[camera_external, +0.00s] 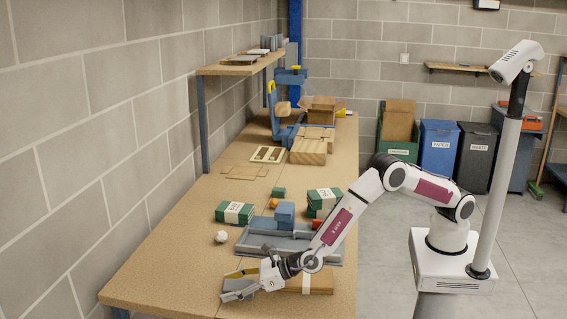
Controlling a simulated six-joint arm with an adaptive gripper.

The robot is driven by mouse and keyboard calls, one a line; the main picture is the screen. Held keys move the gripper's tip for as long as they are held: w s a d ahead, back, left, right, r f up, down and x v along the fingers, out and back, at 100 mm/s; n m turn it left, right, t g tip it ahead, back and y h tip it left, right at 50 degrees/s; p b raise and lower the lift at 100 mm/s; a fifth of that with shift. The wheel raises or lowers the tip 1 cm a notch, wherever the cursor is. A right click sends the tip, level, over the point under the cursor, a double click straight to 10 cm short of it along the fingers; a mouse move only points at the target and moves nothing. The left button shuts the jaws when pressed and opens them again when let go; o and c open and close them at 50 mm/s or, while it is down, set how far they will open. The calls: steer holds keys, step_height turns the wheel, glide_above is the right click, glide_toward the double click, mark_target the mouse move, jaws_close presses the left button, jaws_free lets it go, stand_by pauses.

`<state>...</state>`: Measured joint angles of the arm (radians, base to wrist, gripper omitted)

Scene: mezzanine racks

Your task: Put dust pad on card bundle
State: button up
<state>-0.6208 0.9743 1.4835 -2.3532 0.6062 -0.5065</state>
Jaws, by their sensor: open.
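My gripper (245,284) is low over the near end of the bench, pointing left, with its fingers apart and nothing visibly held. A flat brown stack with a pale band (318,284), which looks like card, lies just right of it, partly hidden by my arm. Two green bundles with white labelled bands, left (222,212) and right (324,195), lie farther back; I cannot tell which bundle is the card bundle. I cannot surely identify the dust pad. A small green block (279,192) sits between the green bundles.
A grey tray (255,245) with a blue block (285,211) lies behind my gripper. A white ball (221,237), an orange ball (273,203) and a red item (317,224) are nearby. The left front of the bench (165,275) is clear. A raised shelf (235,68) stands along the wall.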

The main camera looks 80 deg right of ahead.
mark_target(235, 286)
steer(key=shift+s+r, duration=0.1)
steer(key=shift+s, duration=0.1)
steer(key=shift+a+v, duration=0.15)
steer(key=shift+v, duration=1.15)
steer(key=shift+a+v, duration=0.2)
steer(key=shift+v, duration=2.25)
steer(key=shift+d, duration=0.1)
